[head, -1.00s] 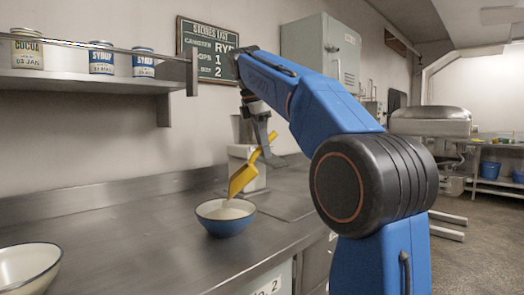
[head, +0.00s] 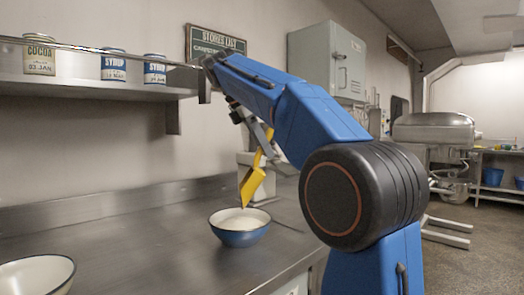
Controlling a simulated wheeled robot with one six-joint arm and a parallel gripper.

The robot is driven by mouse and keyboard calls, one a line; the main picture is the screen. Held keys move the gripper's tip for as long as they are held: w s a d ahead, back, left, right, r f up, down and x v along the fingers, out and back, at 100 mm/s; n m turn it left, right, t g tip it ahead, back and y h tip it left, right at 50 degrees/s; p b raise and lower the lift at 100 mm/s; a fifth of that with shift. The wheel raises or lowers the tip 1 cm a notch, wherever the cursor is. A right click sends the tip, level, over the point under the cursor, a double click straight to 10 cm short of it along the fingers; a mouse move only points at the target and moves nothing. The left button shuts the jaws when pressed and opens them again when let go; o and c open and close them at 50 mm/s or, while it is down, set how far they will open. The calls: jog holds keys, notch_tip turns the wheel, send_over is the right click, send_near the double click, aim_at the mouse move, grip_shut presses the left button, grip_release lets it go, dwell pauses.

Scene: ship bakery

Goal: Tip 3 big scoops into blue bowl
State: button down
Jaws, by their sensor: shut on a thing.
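The blue bowl (head: 240,238), blue outside and white inside, stands on the steel counter with pale contents (head: 240,221) in it. My gripper (head: 266,150) is above and slightly right of the bowl, partly hidden behind my blue arm. It is shut on the yellow scoop (head: 252,184). The scoop is steeply tilted, its lip pointing down just above the bowl and apart from it. The inside of the scoop cannot be clearly seen.
A second bowl, cream inside with a dark rim (head: 38,276), stands at the counter's front left. A shelf (head: 90,86) above holds cans. A pale appliance (head: 247,165) stands behind the scoop. The counter (head: 130,225) between the bowls is clear.

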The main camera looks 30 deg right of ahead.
jog(key=shift+w+a+r, duration=0.1)
jog(key=shift+a+r, duration=0.15)
jog(key=shift+a, duration=0.15)
jog(key=shift+h, duration=0.3)
dwell(1.0)
jog(key=shift+r, duration=1.45)
jog(key=shift+d+r+y, duration=0.15)
jog(key=shift+r+y, duration=0.05)
jog(key=shift+y, duration=0.7)
jog(key=shift+r+t+y, duration=0.2)
jog(key=shift+t+y, duration=0.2)
jog(key=shift+y, duration=0.5)
jog(key=shift+r+t+y, duration=0.2)
jog(key=shift+t+y, duration=0.2)
jog(key=shift+y, duration=0.5)
